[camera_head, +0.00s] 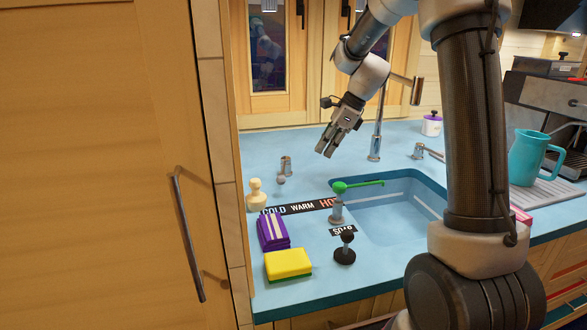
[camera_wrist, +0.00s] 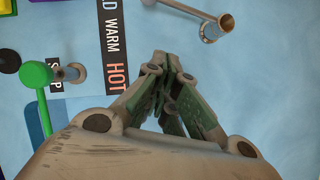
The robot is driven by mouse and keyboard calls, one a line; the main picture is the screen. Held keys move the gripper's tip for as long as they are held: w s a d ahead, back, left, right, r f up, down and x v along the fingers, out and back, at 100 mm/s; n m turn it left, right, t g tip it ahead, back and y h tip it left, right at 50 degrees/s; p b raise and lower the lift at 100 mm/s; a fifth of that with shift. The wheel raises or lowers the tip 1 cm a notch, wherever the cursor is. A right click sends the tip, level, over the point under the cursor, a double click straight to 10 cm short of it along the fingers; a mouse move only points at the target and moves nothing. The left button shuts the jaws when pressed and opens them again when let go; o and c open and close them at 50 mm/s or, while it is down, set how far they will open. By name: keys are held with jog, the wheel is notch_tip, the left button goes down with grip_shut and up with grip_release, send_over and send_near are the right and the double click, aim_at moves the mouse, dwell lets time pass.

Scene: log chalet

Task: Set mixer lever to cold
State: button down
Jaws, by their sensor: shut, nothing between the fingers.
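The mixer lever (camera_head: 286,165) is a short metal post with a thin arm ending in a round knob (camera_head: 280,182). It stands behind the black COLD/WARM/HOT strip (camera_head: 302,205), with its arm pointing forward and toward the COLD side. In the wrist view, the metal post (camera_wrist: 213,28) is at the top, its arm running off the top edge, so the knob is hidden there. The strip (camera_wrist: 116,60) lies beside it. My gripper (camera_head: 325,153) is shut and empty, above the counter to the right of the lever, apart from it.
A metal post with a green knob and arm (camera_head: 341,187) stands by the sink (camera_head: 400,220). A black knob (camera_head: 345,250), yellow sponge (camera_head: 288,264), purple cloth (camera_head: 272,231) and cream bottle (camera_head: 256,195) stand left and front. A tall tap (camera_head: 375,140) rises behind.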

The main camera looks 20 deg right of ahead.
aim_at(282, 173)
jog(key=x, duration=1)
jog(key=shift+f, duration=0.2)
jog(key=a, duration=0.1)
jog(key=a+r, duration=0.1)
jog(key=shift+w+a, duration=0.3)
jog(key=shift+w, duration=0.05)
jog(key=shift+w+a+r, duration=0.1)
jog(key=shift+w+a, duration=0.15)
jog(key=shift+a, duration=0.3)
jog(key=shift+a+m, duration=0.4)
jog(key=shift+a, duration=0.1)
jog(key=a, duration=0.3)
jog(key=shift+w+a+m+t+h, duration=0.1)
jog(key=shift+w+m+t+h, duration=0.2)
jog(key=shift+m, duration=0.1)
